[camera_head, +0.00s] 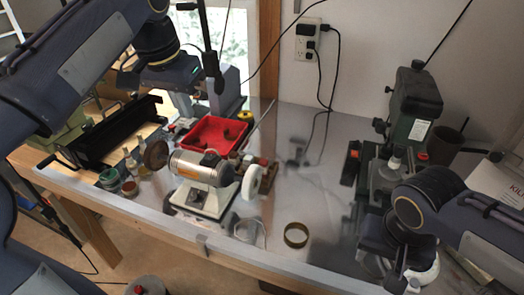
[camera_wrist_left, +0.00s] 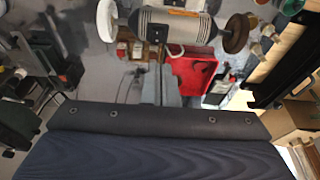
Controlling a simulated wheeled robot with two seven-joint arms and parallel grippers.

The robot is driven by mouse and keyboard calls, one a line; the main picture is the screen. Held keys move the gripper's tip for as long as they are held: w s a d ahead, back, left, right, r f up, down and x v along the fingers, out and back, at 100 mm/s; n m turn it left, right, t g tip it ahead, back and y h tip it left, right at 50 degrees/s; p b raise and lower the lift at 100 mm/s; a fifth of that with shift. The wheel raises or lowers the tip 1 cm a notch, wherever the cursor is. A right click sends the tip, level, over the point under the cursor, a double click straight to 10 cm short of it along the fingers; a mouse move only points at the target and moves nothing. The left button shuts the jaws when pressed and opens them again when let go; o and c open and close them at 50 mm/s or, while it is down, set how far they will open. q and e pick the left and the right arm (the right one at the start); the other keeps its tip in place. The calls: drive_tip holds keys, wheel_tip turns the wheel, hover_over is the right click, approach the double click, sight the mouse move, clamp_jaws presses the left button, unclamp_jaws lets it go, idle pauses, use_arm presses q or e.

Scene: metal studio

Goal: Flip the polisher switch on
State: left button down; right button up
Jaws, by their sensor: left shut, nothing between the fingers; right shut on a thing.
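The polisher (camera_head: 205,170) stands on the bench, a silver motor with an orange label on a white base. A brown wheel is on its left and a white wheel on its right. A dark switch plate (camera_head: 196,197) is on the front of the base; its lever position is too small to tell. The polisher (camera_wrist_left: 172,25) is upside down in the left wrist view. My left gripper (camera_head: 228,105) is shut and empty, behind and above the polisher, apart from it. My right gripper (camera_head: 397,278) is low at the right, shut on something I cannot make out.
A red tray (camera_head: 190,140) lies behind the polisher, with jars (camera_head: 120,181) to its left. A brass ring (camera_head: 296,235) lies right of the polisher. A dark green machine (camera_head: 413,105) stands at the right. The bench between is mostly clear.

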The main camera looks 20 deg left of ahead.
sight(208, 158)
use_arm(q)
drive_tip(key=shift+w+d+r, duration=0.35)
drive_tip(key=shift+w+d, duration=0.1)
drive_tip(key=shift+w, duration=0.2)
use_arm(e)
drive_tip(key=shift+d+f, duration=0.1)
drive_tip(key=shift+d, duration=0.3)
